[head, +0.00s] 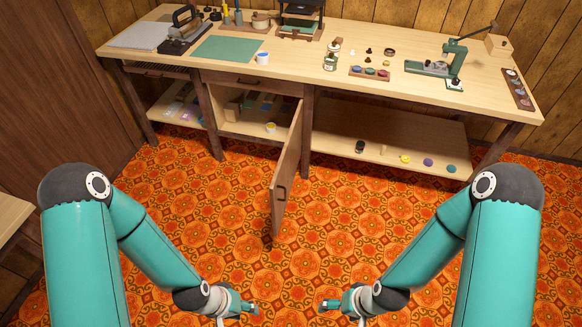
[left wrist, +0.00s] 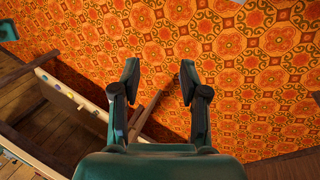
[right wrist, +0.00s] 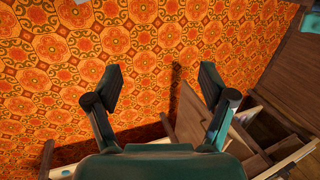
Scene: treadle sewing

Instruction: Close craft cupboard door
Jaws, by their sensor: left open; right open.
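The craft cupboard door (head: 287,170) is wooden and stands open, swung out from the bench front toward me. It has a dark handle (head: 281,194) on its face. The open cupboard (head: 240,120) to its left shows a shelf with a yellow-topped pot and boxes. My left gripper (head: 254,309) is open and empty, low over the floor in front of the door. My right gripper (head: 323,306) is open and empty, to the right of the left one. Neither touches the door. The left wrist view shows its open fingers (left wrist: 157,84); the right wrist view shows its own (right wrist: 158,88).
The workbench (head: 400,55) carries a green mat (head: 228,49), a green press (head: 452,62) and small craft items. A lower shelf (head: 385,145) right of the door holds several small pots. The patterned floor (head: 350,220) between me and the bench is clear. A wooden surface (head: 12,215) stands at far left.

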